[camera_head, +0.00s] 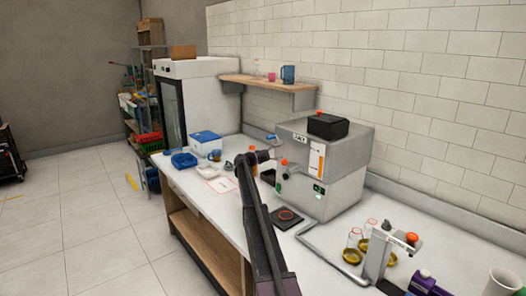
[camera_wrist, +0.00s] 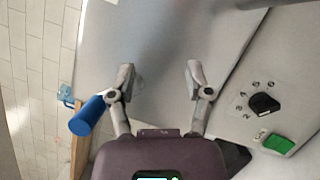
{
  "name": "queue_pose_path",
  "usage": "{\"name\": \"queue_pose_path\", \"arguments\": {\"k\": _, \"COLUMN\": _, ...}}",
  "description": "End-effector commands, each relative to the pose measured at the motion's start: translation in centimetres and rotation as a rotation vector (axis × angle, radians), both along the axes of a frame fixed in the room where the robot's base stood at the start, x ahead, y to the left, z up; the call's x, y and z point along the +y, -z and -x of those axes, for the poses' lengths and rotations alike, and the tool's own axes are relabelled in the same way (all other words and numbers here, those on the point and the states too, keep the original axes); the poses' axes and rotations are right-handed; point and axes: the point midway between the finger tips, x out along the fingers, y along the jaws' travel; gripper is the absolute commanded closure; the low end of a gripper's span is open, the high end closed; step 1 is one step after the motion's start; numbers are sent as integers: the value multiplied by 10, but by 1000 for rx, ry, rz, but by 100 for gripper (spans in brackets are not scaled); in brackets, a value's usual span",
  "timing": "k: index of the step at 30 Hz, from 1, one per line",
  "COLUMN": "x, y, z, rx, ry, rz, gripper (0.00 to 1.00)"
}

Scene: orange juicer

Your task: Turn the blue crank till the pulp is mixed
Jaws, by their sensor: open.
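The juicer is a grey box-shaped machine (camera_head: 340,180) on the counter, with a black box on top. The blue crank handle (camera_wrist: 87,116) is a short cylinder in the wrist view, left of my left finger and outside the jaws. Whether it touches the finger I cannot tell. The crank also shows small in the head view (camera_head: 270,137), by the machine's upper left front. My gripper (camera_wrist: 161,78) is open and empty, its fingertips in front of a plain grey surface. In the head view my gripper (camera_head: 258,156) is small beside the machine. The pulp is not visible.
A black dial knob (camera_wrist: 264,104) and a green switch (camera_wrist: 278,144) are right of my gripper. A pipe (camera_head: 320,245), glass jars and a stand with an orange knob (camera_head: 412,238) occupy the right counter. Blue containers (camera_head: 205,140) stand left. A wall shelf (camera_head: 265,83) is above.

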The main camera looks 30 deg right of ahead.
Motion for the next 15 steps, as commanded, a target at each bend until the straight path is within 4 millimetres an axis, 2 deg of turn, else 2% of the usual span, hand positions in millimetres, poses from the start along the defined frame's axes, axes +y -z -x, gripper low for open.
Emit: {"name": "queue_pose_path", "arguments": {"k": 15, "x": 0, "y": -15, "z": 8, "rx": 396, "ry": 0, "rz": 32, "gripper": 35}}
